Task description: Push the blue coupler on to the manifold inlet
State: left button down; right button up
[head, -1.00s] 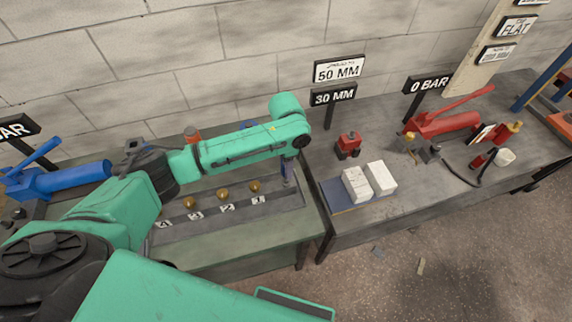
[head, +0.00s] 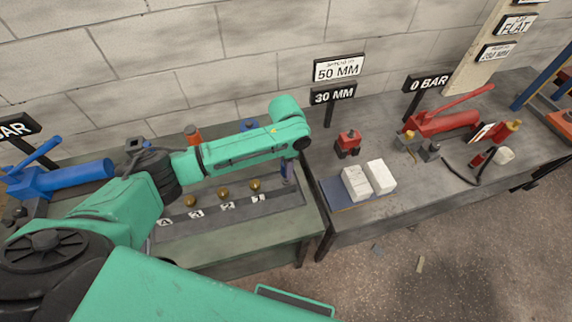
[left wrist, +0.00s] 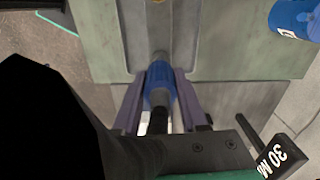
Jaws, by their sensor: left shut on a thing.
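My left gripper (left wrist: 160,92) has its two purple-grey fingers on either side of the blue coupler (left wrist: 160,87) and is shut on it. A dark hose runs from the coupler's near end back toward the wrist. The coupler's far end meets the grey stub of the manifold inlet (left wrist: 159,59), in line with it. I cannot tell how far it is seated. In the head view, the left gripper (head: 288,172) points down at the right end of the manifold (head: 236,212), partly hidden by the arm. My right gripper is not in view.
Brass knobs (head: 223,193) stand along the manifold above numbered labels. A blue cylinder (left wrist: 296,17) stands beside it. On the right bench are white blocks (head: 381,177), a small red device (head: 348,143) and a red pump (head: 445,122). A 30 MM sign (head: 333,93) stands close behind the gripper.

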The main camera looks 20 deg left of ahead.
pick_arm(q)
jog(key=shift+f+b, duration=0.65)
jog(key=shift+f, duration=0.85)
jog(key=shift+c, duration=1.8)
grip_release()
notch_tip(320, 180, up, 15)
jog(key=shift+f+b, duration=0.15)
jog(key=shift+b, duration=0.95)
jog(key=shift+f, duration=0.1)
